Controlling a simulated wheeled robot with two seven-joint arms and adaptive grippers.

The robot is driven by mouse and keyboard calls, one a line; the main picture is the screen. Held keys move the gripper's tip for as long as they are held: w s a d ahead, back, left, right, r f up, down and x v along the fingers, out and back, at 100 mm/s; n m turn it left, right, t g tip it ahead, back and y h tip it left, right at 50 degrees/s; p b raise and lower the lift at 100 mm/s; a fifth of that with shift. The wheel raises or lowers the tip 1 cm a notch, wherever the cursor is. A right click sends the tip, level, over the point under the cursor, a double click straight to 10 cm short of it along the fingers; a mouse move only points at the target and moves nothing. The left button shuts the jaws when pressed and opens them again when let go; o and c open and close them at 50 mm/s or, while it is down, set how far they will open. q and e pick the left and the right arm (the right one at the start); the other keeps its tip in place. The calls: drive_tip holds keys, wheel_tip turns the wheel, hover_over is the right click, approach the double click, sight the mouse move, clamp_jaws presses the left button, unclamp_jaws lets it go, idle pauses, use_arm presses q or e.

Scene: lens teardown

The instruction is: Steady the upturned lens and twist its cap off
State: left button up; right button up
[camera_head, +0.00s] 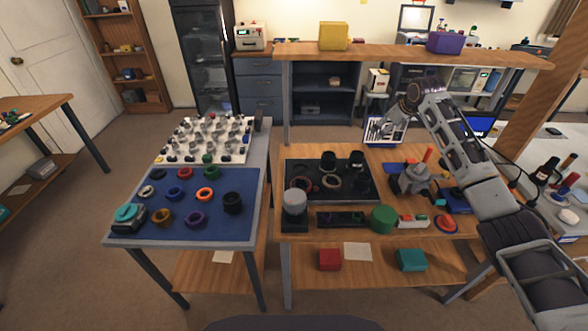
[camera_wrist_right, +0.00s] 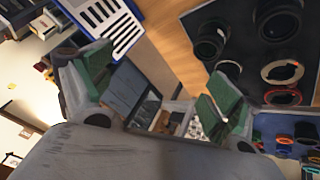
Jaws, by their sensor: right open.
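A dark cylinder with a pale grey round top (camera_head: 294,199) stands upright on a black base at the front left of the wooden bench; it may be the upturned lens with its cap, but I cannot tell for sure. Two black lens-like cylinders (camera_head: 328,160) (camera_head: 357,159) stand on a dark mat behind it; they also show in the right wrist view (camera_wrist_right: 210,42). My right gripper (camera_wrist_right: 155,88) is open and empty, its green-padded fingers wide apart. In the head view it is above the back of the bench, away from these cylinders. My left gripper is not in view.
The dark mat (camera_head: 310,193) also holds loose rings (camera_head: 332,182). A green cylinder (camera_head: 383,218) and a red-and-white box (camera_head: 412,222) stand along the front. A slotted tray (camera_head: 384,139) lies behind. A raised shelf (camera_head: 380,50) spans the back.

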drive_tip(key=s+a+r+n+g+y, duration=0.1)
drive_tip(key=s+a+r+n+g, duration=0.15)
drive_tip(key=a, duration=0.95)
drive_tip(key=n+g+h, duration=0.2)
drive_tip(key=n+g, duration=0.3)
drive_tip(key=n, duration=0.2)
hover_over(294, 196)
wheel_tip(294, 196, down, 3)
drive_tip(key=shift+f, duration=0.25)
drive_tip(key=shift+f, duration=5.8)
drive_tip(key=shift+c, duration=0.4)
